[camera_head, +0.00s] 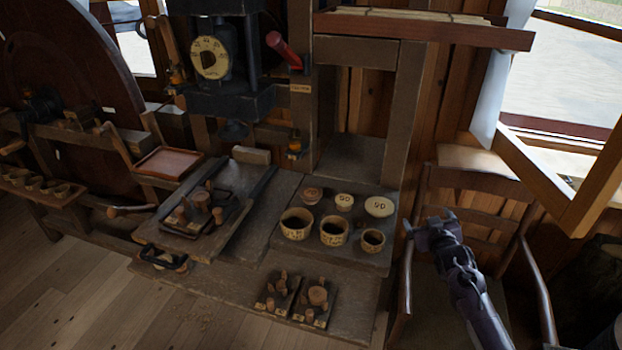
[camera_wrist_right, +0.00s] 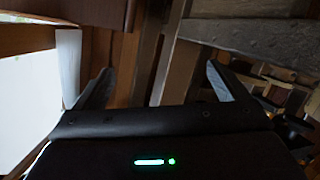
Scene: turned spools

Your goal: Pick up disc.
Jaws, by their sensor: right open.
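Several round wooden pieces sit on the workbench (camera_head: 330,258) in the head view. A pale, flat disc (camera_head: 379,206) with dark marks lies at the back right of the group. A smaller pale round piece (camera_head: 344,201) and a brown round piece (camera_head: 313,194) are to its left. I cannot tell which one the task means. My right gripper (camera_head: 432,222) is open and empty, right of the bench and apart from these pieces, by a wooden chair. Its two spread fingers show in the right wrist view (camera_wrist_right: 160,85), with nothing between them. My left gripper is out of view.
Three open cups (camera_head: 333,232) stand in front of the discs. Small dark boards with pegs (camera_head: 316,300) lie at the bench front. A chair (camera_head: 478,205) and window frame (camera_head: 570,195) are close to my right arm. A press (camera_head: 225,60) stands at the back.

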